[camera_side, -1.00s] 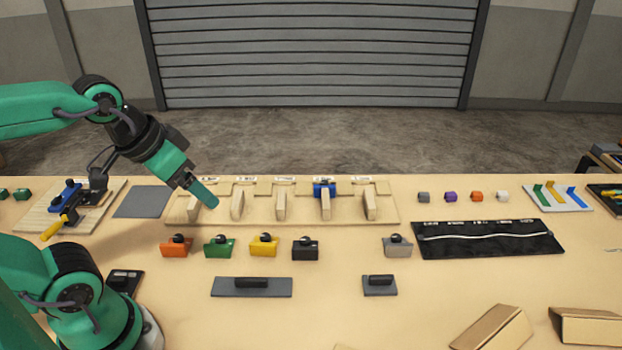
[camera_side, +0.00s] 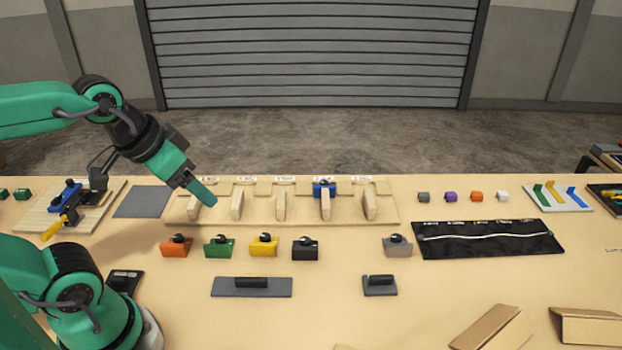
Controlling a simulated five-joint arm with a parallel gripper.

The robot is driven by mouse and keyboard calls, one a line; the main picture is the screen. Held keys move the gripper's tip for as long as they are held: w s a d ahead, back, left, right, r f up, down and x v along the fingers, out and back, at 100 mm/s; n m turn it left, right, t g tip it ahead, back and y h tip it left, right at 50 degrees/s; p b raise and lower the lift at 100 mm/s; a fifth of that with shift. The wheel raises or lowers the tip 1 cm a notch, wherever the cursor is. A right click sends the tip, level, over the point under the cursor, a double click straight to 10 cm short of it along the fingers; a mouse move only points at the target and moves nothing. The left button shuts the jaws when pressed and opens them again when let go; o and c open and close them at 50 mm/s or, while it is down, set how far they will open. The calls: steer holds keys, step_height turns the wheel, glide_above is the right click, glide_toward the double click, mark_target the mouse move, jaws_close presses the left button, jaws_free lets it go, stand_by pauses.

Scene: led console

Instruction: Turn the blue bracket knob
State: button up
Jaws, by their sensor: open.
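A blue bracket (camera_side: 324,189) sits at one slot of the wooden rack (camera_side: 300,215), second from its right end, behind an upright wooden post. Its knob is too small to make out clearly. My gripper (camera_side: 203,193) hangs over the left end of the rack, well to the left of the blue bracket and apart from it. It points down and to the right, with nothing seen between its jaws. The jaw gap is hard to see from this side.
Orange (camera_side: 176,246), green (camera_side: 219,247), yellow (camera_side: 264,245), black (camera_side: 305,249) and grey (camera_side: 397,246) brackets stand in a row before the rack. Dark plates (camera_side: 226,288) lie nearer. A black panel (camera_side: 470,243) is at right. Bare table lies between the row and plates.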

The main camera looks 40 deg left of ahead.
steer(key=shift+w+r, duration=0.2)
steer(key=shift+w, duration=0.05)
steer(key=c, duration=0.7)
steer(key=shift+w+r+n, duration=0.2)
steer(key=shift+w+n, duration=0.1)
steer(key=shift+c, duration=0.3)
steer(key=w+a+r+n+g, duration=0.1)
steer(key=w+r+n, duration=0.4)
steer(key=w, duration=0.5)
steer(key=n+g, duration=0.5)
steer(key=n, duration=1.3)
glide_above(324, 182)
step_height(324, 182, down, 20)
steer(key=shift+f, duration=0.25)
steer(key=shift+f, duration=0.1)
steer(key=shift+f, duration=3.8)
